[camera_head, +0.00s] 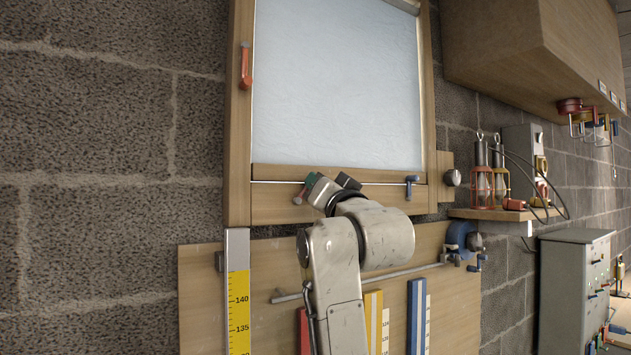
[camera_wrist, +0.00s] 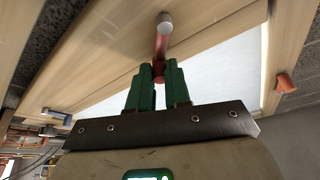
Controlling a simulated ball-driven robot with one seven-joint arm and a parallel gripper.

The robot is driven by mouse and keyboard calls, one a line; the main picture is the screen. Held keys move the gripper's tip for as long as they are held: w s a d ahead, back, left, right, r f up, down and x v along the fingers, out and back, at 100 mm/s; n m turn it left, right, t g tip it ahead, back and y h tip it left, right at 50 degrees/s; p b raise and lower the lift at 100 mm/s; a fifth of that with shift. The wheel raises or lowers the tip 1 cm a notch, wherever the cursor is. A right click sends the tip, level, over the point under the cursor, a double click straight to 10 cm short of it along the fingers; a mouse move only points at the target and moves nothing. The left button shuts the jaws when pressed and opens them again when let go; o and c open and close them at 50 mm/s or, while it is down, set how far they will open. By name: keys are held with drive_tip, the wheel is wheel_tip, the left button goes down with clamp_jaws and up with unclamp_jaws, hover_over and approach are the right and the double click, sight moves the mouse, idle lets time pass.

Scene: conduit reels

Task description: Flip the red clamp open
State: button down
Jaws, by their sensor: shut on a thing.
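A red clamp (camera_wrist: 161,45) hangs from a grey round pivot on the wooden frame. In the wrist view its lever runs from the pivot down between the two green fingertips of my gripper (camera_wrist: 159,75), which is shut on the lever's end. In the head view my gripper (camera_head: 310,181) is at the lower left of the window frame, and only a small bit of the red clamp (camera_head: 298,197) shows beside the fingers. The rest is hidden by my gripper.
An orange-red lever (camera_head: 246,67) sits on the frame's left side; it also shows in the wrist view (camera_wrist: 286,82). A blue clamp (camera_head: 412,186) is on the lower rail at right. A pale pane (camera_head: 337,85) fills the wooden frame. Caged lamps (camera_head: 483,185) stand on a shelf at right.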

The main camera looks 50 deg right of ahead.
drive_tip(key=shift+s+d+f+m+g+h+p, duration=0.15)
drive_tip(key=shift+f+m+g+h, duration=0.4)
drive_tip(key=shift+m, duration=1.3)
drive_tip(key=shift+d+f+m+g+h+p, duration=0.15)
drive_tip(key=shift+d+f+m+g+h, duration=0.2)
drive_tip(key=shift+m+g, duration=1)
drive_tip(key=shift+s+d+f+m+g+h+p, duration=0.15)
drive_tip(key=shift+f+m, duration=0.35)
drive_tip(key=shift+m, duration=1.8)
drive_tip(key=shift+w+f+g, duration=0.1)
drive_tip(key=shift+g, duration=0.15)
drive_tip(key=c, duration=1.1)
unclamp_jaws()
drive_tip(key=shift+o, duration=0.2)
drive_tip(key=b+v, duration=0.3)
drive_tip(key=v, duration=0.7)
drive_tip(key=shift+s+a+b, duration=0.25)
drive_tip(key=shift+s+b, duration=0.05)
drive_tip(key=shift+f, duration=0.15)
